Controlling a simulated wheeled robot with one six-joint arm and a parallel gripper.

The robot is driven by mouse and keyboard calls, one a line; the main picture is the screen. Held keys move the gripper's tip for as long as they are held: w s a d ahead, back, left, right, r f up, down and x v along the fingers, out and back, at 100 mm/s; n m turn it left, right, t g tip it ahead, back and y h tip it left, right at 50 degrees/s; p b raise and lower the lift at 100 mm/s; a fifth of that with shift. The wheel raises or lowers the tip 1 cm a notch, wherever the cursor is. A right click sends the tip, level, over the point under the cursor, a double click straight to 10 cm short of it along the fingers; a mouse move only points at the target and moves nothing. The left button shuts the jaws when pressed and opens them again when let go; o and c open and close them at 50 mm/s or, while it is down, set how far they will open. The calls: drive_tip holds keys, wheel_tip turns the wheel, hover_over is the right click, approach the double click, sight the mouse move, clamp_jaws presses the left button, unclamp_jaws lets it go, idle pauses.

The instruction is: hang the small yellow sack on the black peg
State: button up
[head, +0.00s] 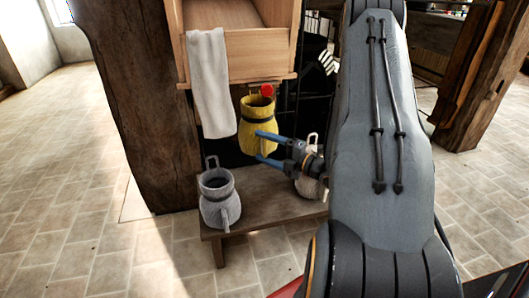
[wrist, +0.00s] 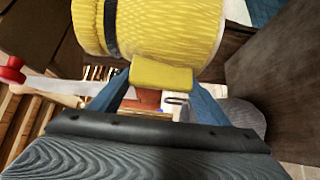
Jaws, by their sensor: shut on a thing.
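The small yellow sack (head: 256,128), with a dark band around it, hangs in the air in front of the wooden box and above the bench. My gripper (head: 262,146), with blue fingers, reaches it from the right. In the wrist view the fingers are shut on a yellow tab (wrist: 160,77) on the side of the sack (wrist: 165,28). A red-ended peg (head: 268,90) shows right by the sack's top; its red knob (wrist: 12,70) is at the left of the wrist view. I cannot make out a black peg in either view.
A grey sack (head: 216,199) stands on the low wooden bench (head: 262,192). A pale sack (head: 309,186) on it is partly hidden by my gripper. A white towel (head: 209,85) hangs from the wooden box (head: 255,55). A thick timber post (head: 145,100) stands left.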

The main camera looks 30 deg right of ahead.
drive_tip(key=shift+w+d+f+b, duration=0.15)
drive_tip(key=shift+w+b, duration=0.1)
drive_tip(key=shift+w, duration=0.25)
drive_tip(key=shift+w+d+b, duration=0.1)
drive_tip(key=shift+w+b, duration=0.1)
drive_tip(key=shift+w, duration=0.25)
drive_tip(key=shift+w+d+f, duration=0.15)
drive_tip(key=shift+w+f, duration=0.2)
drive_tip(key=shift+w, duration=0.1)
drive_tip(key=shift+f+b, duration=0.35)
drive_tip(key=o, duration=1.6)
